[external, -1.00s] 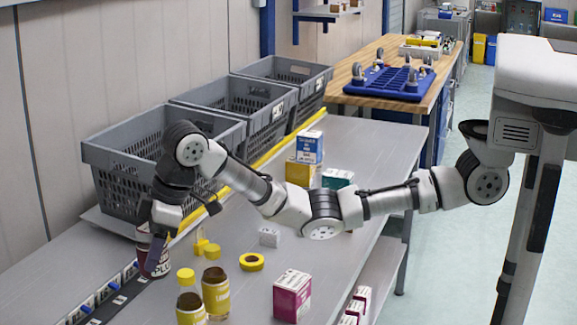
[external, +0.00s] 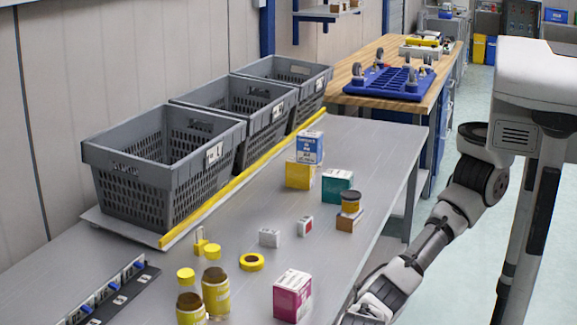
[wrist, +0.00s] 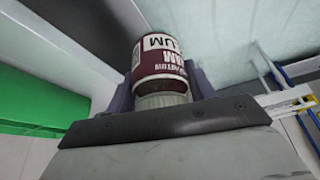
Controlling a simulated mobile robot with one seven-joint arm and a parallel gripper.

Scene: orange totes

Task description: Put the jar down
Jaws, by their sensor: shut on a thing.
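The jar (wrist: 160,62) is dark red with a white label band and light lettering, and its paler end faces my wrist camera. My gripper (wrist: 162,82) is shut on the jar, with a dark finger on each side of it in the wrist view. My gripper and the jar are out of sight there. What lies under the jar cannot be told.
The grey table (external: 225,262) carries yellow-labelled jars (external: 216,292), a magenta box (external: 292,296), a yellow tape roll (external: 252,262) and several small boxes. Grey crates (external: 165,165) stand along the wall. A green object (wrist: 40,105) fills the left of the wrist view.

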